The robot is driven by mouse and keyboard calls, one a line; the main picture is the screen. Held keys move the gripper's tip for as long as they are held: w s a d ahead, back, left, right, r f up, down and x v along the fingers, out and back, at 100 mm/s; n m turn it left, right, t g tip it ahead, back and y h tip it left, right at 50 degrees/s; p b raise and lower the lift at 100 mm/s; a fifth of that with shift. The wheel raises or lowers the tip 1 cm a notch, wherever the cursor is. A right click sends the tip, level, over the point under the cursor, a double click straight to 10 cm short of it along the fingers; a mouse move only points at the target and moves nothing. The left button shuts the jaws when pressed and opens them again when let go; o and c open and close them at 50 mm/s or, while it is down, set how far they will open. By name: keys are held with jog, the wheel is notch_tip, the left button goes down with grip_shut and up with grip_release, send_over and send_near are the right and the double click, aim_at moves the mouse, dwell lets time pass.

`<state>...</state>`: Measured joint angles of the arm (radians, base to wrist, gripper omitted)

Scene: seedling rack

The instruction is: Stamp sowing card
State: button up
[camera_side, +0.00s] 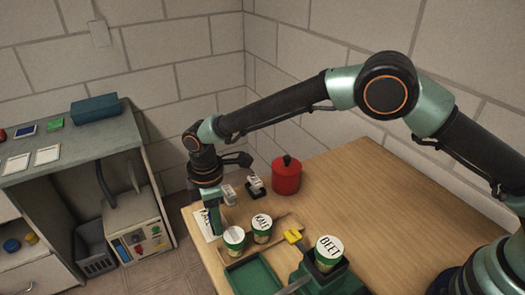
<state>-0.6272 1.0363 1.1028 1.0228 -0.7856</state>
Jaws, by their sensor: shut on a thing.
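The sowing card (201,223) lies at the left edge of the wooden table, white with dark print, partly covered by my gripper. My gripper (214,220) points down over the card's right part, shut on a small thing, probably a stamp. The held thing is mostly hidden, and I cannot tell whether it touches the card. A small grey-white block (229,194) stands just right of the fingers. Another block (254,185), black and white, stands further right; both look like stamps.
A red lidded pot (287,176) stands behind. The table's right side is clear.

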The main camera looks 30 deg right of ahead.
jog(key=shift+f, duration=0.35)
dwell(0.7)
jog(key=shift+r, duration=3.5)
